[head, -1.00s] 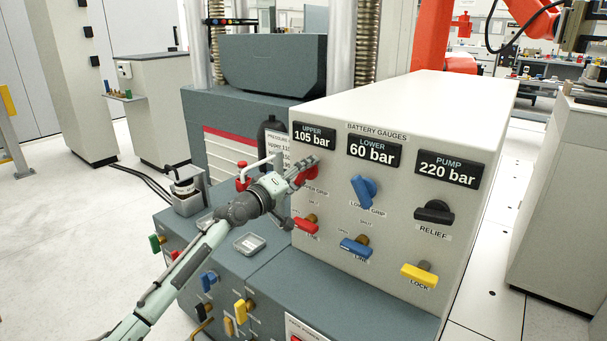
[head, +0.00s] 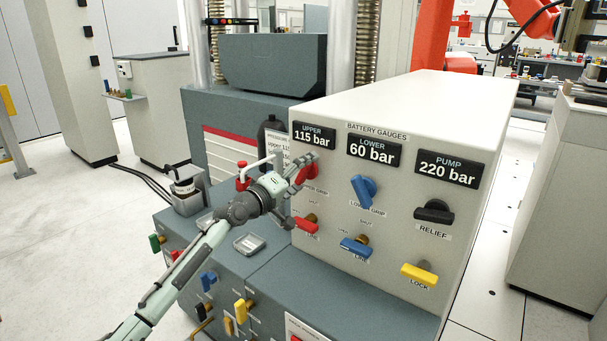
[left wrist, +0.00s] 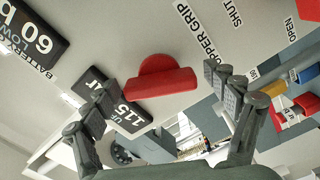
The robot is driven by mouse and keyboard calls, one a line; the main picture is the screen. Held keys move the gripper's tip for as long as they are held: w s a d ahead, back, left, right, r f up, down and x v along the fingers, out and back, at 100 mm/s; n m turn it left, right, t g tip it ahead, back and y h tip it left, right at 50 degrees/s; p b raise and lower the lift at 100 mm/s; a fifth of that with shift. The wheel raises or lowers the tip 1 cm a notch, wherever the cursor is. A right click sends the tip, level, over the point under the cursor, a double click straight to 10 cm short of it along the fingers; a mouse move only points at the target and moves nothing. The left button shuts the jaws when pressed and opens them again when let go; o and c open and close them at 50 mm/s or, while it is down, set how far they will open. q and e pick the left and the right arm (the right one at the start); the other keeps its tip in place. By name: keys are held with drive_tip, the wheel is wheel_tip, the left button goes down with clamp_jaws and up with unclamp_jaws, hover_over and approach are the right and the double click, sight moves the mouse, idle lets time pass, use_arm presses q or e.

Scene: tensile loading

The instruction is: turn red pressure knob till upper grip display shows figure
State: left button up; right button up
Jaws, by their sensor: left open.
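The red upper-grip knob (head: 311,172) sits on the left of the white gauge panel, partly hidden by my left gripper (head: 301,165). In the left wrist view the red knob (left wrist: 160,84) lies between the spread fingers, with visible gaps on both sides. The left gripper is open. The upper display (head: 314,136) reads 115 bar. It shows upside down in the left wrist view (left wrist: 126,115), partly behind a finger. A pressure card (head: 279,146) behind the arm is partly covered; its upper line seems to start with 11. My right gripper is not in view.
The lower display (head: 374,150) reads 60 bar and the pump display (head: 451,170) 220 bar. A blue knob (head: 364,190), a black relief knob (head: 434,212), a red valve handle (head: 305,223), a blue one (head: 356,246) and a yellow lock handle (head: 419,275) stick out nearby.

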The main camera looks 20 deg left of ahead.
use_arm(q)
drive_tip(key=shift+s, duration=0.1)
drive_tip(key=v, duration=1.1)
drive_tip(key=shift+s+a, duration=0.15)
drive_tip(key=shift+s, duration=0.25)
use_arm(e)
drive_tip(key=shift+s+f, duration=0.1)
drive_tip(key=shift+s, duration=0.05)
use_arm(q)
drive_tip(key=shift+w, duration=0.1)
drive_tip(key=x, duration=1.2)
